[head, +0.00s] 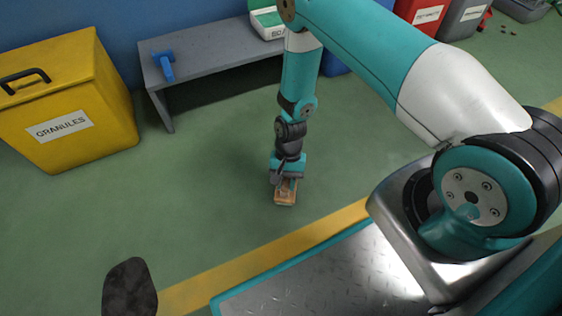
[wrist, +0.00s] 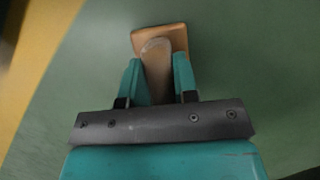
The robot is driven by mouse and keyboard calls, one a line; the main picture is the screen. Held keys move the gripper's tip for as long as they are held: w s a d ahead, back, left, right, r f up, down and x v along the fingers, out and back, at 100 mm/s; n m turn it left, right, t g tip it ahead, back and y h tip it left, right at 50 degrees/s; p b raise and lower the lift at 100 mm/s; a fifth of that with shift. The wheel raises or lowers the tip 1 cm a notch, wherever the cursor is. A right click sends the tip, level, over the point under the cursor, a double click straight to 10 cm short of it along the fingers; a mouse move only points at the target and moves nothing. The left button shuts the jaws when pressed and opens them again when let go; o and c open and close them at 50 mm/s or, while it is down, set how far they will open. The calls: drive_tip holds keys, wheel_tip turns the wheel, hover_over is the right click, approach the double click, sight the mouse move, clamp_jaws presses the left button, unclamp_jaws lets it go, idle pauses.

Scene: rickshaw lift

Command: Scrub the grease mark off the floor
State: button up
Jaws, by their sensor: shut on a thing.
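My gripper (head: 287,183) is shut on a wooden scrubbing brush (head: 285,197) and points down at the green floor. In the wrist view, the two teal fingers of my gripper (wrist: 158,85) hold the brush's upright handle, and the flat brush block (wrist: 177,37) shows beyond them. The bristles are hidden, and I cannot tell whether the brush touches the floor. A dark patch (head: 130,290), which looks like the grease mark, lies on the floor at the lower left of the head view. The brush is up and to the right of it, well apart.
A yellow granules bin (head: 65,100) stands at the left. Red and grey bins stand at the upper right. Open green floor lies between brush and patch.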

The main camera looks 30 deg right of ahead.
drive_tip(key=r+p, duration=0.1)
drive_tip(key=r, duration=0.2)
drive_tip(key=shift+d+p, duration=0.2)
drive_tip(key=shift+p, duration=0.2)
drive_tip(key=shift+a+r+p, duration=0.25)
drive_tip(key=shift+r+p, duration=0.45)
drive_tip(key=shift+p, duration=0.05)
wheel_tip(320, 180, up, 4)
drive_tip(key=p, duration=0.3)
drive_tip(key=shift+f, duration=0.1)
